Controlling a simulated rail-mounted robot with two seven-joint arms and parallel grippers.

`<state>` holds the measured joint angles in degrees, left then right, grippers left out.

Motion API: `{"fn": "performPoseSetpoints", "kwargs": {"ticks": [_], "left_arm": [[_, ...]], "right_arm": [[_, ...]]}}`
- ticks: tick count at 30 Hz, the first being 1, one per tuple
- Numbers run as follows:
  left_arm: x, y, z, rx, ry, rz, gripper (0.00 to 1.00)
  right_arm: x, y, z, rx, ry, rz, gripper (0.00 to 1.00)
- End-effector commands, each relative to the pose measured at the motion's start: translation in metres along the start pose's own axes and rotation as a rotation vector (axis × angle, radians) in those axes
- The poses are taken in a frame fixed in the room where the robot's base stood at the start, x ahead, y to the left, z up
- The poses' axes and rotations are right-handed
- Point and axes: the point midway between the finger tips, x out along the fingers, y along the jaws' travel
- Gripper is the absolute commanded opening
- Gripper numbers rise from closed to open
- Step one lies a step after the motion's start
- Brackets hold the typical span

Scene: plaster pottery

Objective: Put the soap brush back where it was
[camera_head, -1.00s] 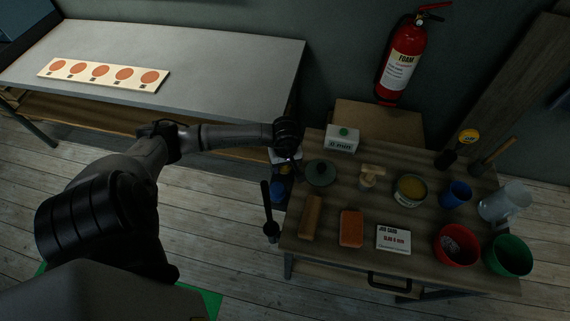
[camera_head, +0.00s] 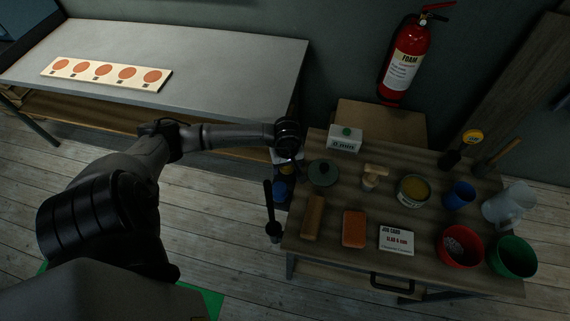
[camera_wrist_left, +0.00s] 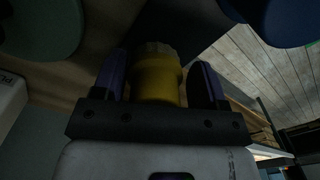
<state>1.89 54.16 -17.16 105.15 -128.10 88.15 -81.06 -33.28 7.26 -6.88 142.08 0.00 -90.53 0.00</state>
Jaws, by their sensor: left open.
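I cannot tell for sure which thing is the soap brush. A small object with a pale wooden handle (camera_head: 372,178) stands mid-table, and a tool with a wooden handle (camera_head: 497,156) stands at the back right. My left gripper (camera_head: 291,158) points down at the left edge of the wooden table (camera_head: 345,258), dark and hard to see in the head view. In the left wrist view its jaws (camera_wrist_left: 160,82) are open, either side of a yellow cylinder with a ribbed top (camera_wrist_left: 157,72). I cannot tell whether they touch it. My right gripper is not in view.
A dark green round lid (camera_head: 322,174) and a white box (camera_head: 345,139) are close to the left gripper. A blue item (camera_head: 282,190) sits beside the table's left edge. Red (camera_head: 460,246) and green (camera_head: 512,257) buckets stand front right. The grey bench (camera_head: 225,70) has free room.

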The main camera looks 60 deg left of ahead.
Motion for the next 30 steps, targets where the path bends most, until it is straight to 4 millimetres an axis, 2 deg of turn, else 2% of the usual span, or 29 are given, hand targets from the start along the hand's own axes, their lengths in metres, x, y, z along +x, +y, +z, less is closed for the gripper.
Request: {"fn": "performPoseSetpoints", "kwargs": {"ticks": [2, 4, 12, 18, 24, 30], "left_arm": [[-0.001, -0.002, -0.001, -0.008, 0.001, -0.006, 0.81], [-0.011, -0.001, -0.002, -0.006, 0.005, -0.003, 0.81], [-0.067, 0.000, -0.002, -0.003, 0.004, -0.001, 0.81], [-0.099, 0.000, -0.001, -0.003, 0.003, -0.001, 0.81], [-0.117, 0.000, -0.001, -0.004, 0.001, -0.001, 0.81], [-0.122, 0.000, -0.001, -0.004, 0.000, -0.002, 0.81]], "right_arm": [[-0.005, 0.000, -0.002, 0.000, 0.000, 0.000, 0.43], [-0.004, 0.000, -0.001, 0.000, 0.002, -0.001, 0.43], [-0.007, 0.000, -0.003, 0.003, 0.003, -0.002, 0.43], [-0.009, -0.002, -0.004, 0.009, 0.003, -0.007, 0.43], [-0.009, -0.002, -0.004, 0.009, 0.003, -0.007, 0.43], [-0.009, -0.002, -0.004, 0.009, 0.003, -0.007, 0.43]]}}
